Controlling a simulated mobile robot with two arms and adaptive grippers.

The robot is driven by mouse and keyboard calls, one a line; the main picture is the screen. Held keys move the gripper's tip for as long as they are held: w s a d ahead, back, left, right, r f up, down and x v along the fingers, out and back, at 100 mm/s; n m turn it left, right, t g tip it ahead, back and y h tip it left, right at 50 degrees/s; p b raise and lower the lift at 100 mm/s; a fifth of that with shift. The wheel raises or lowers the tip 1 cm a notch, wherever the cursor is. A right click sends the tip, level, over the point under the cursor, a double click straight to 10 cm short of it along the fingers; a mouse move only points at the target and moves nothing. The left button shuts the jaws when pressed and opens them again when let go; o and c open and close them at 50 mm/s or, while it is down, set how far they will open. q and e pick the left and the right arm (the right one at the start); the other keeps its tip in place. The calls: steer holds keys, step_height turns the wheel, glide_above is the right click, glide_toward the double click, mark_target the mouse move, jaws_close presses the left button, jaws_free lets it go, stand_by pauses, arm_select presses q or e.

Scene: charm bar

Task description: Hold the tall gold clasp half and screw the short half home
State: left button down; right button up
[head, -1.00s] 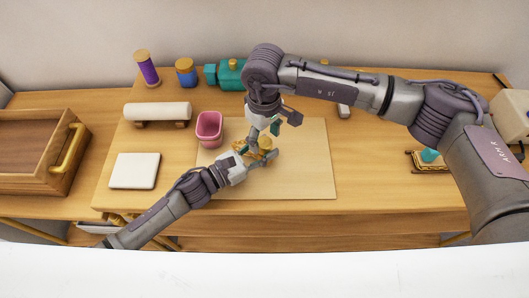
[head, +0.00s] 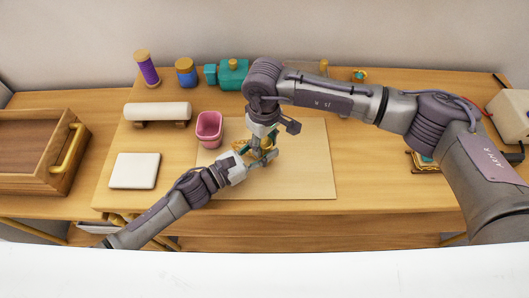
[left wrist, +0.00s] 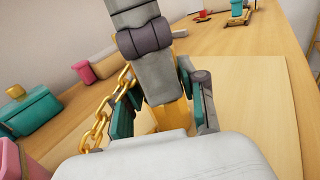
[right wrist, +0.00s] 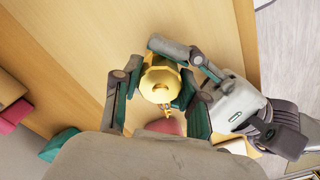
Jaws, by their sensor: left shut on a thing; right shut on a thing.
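The gold clasp shows in the right wrist view as a round gold piece (right wrist: 160,84) between the jaws of both grippers. In the left wrist view a gold part (left wrist: 168,117) stands between my left fingers. I cannot make out the seam between tall and short halves. My left gripper (head: 262,157) is shut on the lower gold piece, low over the board. My right gripper (head: 264,142) reaches down from above and is shut on the upper gold piece. A gold chain (left wrist: 103,117) hangs beside the left fingers. The fingers hide much of the clasp.
A pale work board (head: 305,170) lies under the grippers, clear on its right. A pink cup (head: 209,128) stands close at left.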

steer(key=m, duration=0.3)
steer(key=o, duration=1.3)
steer(key=shift+c, duration=0.2)
steer(key=shift+r, duration=0.1)
